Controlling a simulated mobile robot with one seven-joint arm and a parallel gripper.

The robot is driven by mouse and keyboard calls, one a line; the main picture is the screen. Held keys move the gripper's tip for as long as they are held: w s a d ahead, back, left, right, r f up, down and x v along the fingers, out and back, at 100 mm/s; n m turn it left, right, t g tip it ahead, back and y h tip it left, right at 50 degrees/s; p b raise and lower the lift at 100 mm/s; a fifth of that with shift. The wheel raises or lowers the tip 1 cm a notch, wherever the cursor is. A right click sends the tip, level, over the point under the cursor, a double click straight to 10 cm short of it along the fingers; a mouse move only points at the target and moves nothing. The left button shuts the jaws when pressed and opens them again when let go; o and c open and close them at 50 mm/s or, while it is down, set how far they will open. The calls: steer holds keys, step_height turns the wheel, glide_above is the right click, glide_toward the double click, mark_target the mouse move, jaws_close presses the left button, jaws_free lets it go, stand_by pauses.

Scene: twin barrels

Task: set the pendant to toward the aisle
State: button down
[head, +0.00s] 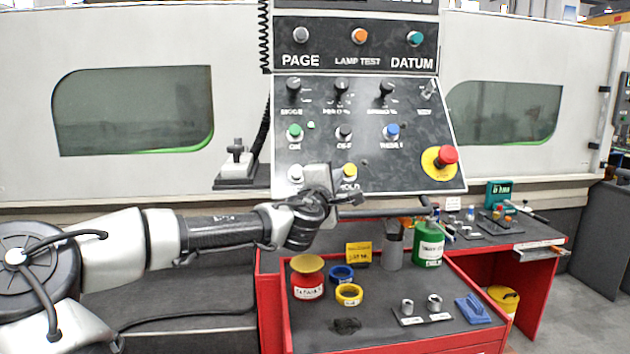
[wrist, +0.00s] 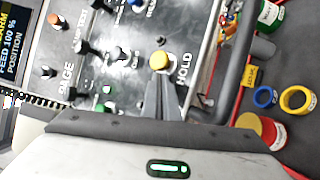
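The pendant (head: 385,160) is a dark control panel in a light frame, with knobs, coloured buttons and a red emergency stop (head: 446,156) on a yellow disc. Its face is turned toward the head camera. A grab bar (head: 385,212) runs along its lower edge; it also shows in the wrist view (wrist: 236,85). My gripper (head: 350,198) is at the lower left part of the panel, by the yellow HOLD button (head: 350,171). In the wrist view my fingers lie together, with tips just short of that yellow button (wrist: 162,61); contact cannot be told. Nothing shows between them.
A red workbench with a dark top (head: 385,325) stands under the pendant, holding a red pot (head: 307,283), tape rolls (head: 349,294) and a green can (head: 428,244). A white machine with windows (head: 135,110) stands behind. Open floor (head: 590,300) shows at right.

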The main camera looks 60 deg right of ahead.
mark_target(353, 174)
steer(key=shift+s+d+r, duration=0.1)
steer(key=shift+s+d, duration=0.15)
steer(key=shift+s, duration=0.55)
steer(key=shift+s+d+r, duration=0.1)
steer(key=shift+s+d, duration=0.1)
steer(key=shift+s, duration=0.6)
steer(key=shift+a, duration=0.1)
steer(key=w+v, duration=0.1)
steer(key=v, duration=1.6)
steer(key=shift+a+f+t+p, duration=0.2)
steer(key=shift+a+t+p, duration=0.1)
steer(key=shift+p, duration=0.1)
steer(key=shift+w, duration=0.15)
